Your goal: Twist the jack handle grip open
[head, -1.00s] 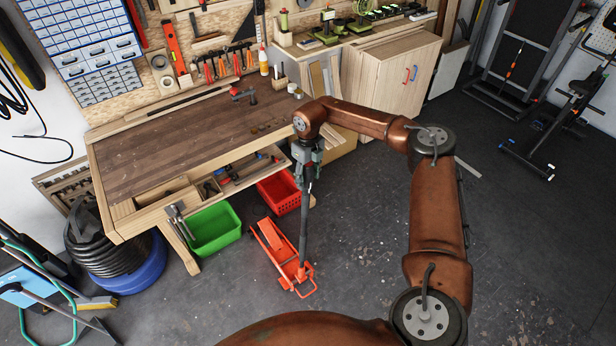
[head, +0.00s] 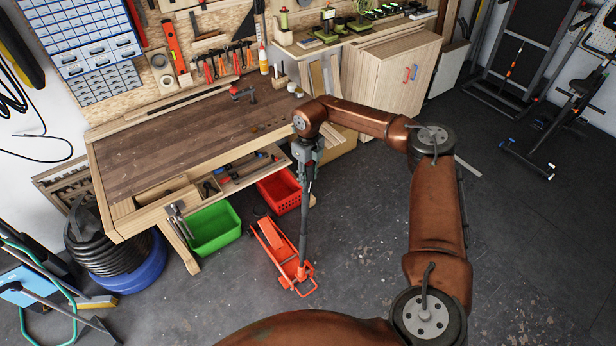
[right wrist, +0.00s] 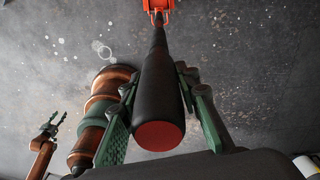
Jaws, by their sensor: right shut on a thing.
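The red floor jack (head: 275,243) stands on the floor in front of the workbench. Its long dark handle (head: 304,225) rises nearly upright to my right gripper (head: 308,168). In the right wrist view my right gripper (right wrist: 158,88) is shut around the black handle grip (right wrist: 157,95), with a finger on each side. The grip's red end cap (right wrist: 159,135) faces the camera. The head view does not show my left gripper; it shows small at the left of the right wrist view (right wrist: 55,122), with its fingers apart and empty.
A green bin (head: 215,228) and a red crate (head: 280,190) sit beside the jack under the workbench (head: 180,140).

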